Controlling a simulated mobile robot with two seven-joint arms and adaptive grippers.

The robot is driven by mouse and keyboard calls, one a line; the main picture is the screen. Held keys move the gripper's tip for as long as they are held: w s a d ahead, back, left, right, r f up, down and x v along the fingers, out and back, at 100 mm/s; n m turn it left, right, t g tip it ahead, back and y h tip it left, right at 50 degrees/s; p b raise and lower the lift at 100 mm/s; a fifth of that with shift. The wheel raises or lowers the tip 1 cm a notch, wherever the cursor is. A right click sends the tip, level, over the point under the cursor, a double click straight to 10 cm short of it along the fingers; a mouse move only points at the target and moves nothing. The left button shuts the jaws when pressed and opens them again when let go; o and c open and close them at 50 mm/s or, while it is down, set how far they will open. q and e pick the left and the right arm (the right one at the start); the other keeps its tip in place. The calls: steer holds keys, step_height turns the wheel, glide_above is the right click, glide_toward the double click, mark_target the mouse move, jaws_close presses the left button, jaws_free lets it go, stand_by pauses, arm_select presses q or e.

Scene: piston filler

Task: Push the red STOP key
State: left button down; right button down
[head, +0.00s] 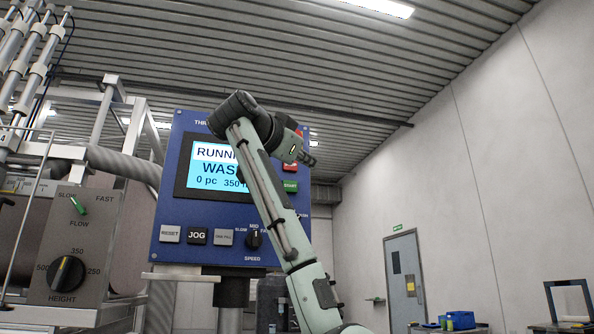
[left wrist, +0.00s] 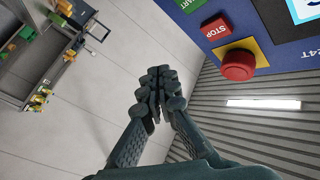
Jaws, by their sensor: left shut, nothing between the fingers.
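The red STOP key (head: 290,167) is on the right side of the blue control panel (head: 170,215), above the green START key (head: 290,186). In the left wrist view the STOP key (left wrist: 217,28) shows clearly, next to a red mushroom button (left wrist: 238,64) on a yellow plate. My left gripper (head: 309,154) is shut and empty, just up and to the right of the STOP key in the head view. In the left wrist view its fingertips (left wrist: 157,80) appear beside the panel edge, apart from the key. My left arm hides part of the panel and screen. My right gripper is out of view.
The panel screen (head: 205,170) reads "RUNNING" and "WASH", partly covered. RESET (head: 170,234), JOG (head: 197,236) and a speed knob (head: 254,240) lie along the panel's bottom. A grey box with FLOW and HEIGHT knobs (head: 67,274) stands left. Room right of the panel looks free.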

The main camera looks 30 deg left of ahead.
arm_select(q)
steer(key=shift+m+t, duration=0.3)
steer(key=s+r, duration=0.2)
steer(key=r, duration=0.1)
steer(key=shift+s+d+r, duration=0.15)
steer(key=shift+s+r, duration=0.05)
steer(key=shift+s, duration=0.2)
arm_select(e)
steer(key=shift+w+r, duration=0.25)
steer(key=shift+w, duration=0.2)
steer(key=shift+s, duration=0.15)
